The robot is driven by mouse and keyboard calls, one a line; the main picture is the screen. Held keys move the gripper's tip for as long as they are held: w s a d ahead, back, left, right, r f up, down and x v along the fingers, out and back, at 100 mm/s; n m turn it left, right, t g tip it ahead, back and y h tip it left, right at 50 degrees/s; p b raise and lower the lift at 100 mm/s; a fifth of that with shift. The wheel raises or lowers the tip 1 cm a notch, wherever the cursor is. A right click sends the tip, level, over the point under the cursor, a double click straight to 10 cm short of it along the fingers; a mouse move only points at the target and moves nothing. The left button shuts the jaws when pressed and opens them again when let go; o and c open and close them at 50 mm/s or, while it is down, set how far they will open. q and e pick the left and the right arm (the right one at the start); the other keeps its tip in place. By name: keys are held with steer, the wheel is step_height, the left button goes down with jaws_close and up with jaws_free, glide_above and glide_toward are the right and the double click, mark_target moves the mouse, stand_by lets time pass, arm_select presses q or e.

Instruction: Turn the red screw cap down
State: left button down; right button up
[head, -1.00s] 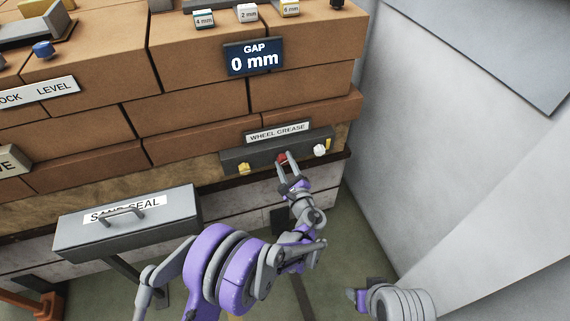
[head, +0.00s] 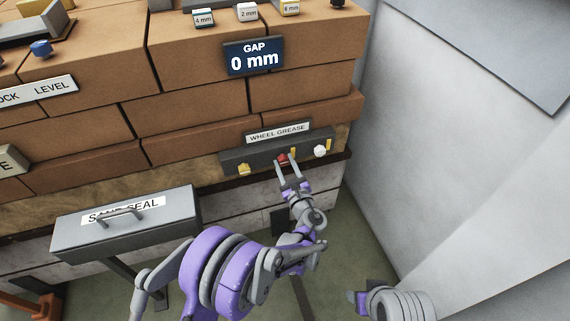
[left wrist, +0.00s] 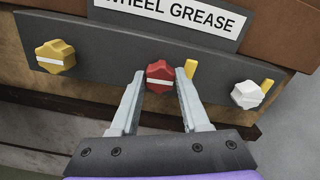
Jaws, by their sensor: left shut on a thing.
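The red screw cap (head: 283,157) sits in the middle of a dark grey strip (head: 262,161) under the WHEEL GREASE label (head: 278,132). In the left wrist view the red cap (left wrist: 160,76) has a white line across it, lying nearly level, and a yellow tab (left wrist: 190,68) stands just to its right. My left gripper (left wrist: 159,80) has one finger on each side of the red cap and is shut on it. The gripper also shows in the head view (head: 284,160). My right arm shows at the lower right of the head view; its fingers cannot be made out.
A yellow cap (left wrist: 56,56) is left of the red one, a white cap (left wrist: 247,95) right of it with its own yellow tab (left wrist: 267,86). The grey SAND SEAL box (head: 130,232) with a handle stands out at left. A pale wall (head: 440,130) bounds the right.

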arm_select(q)
steer(key=shift+c, duration=1.9)
jaws_free()
steer(key=p+v, duration=0.1)
steer(key=v, duration=1)
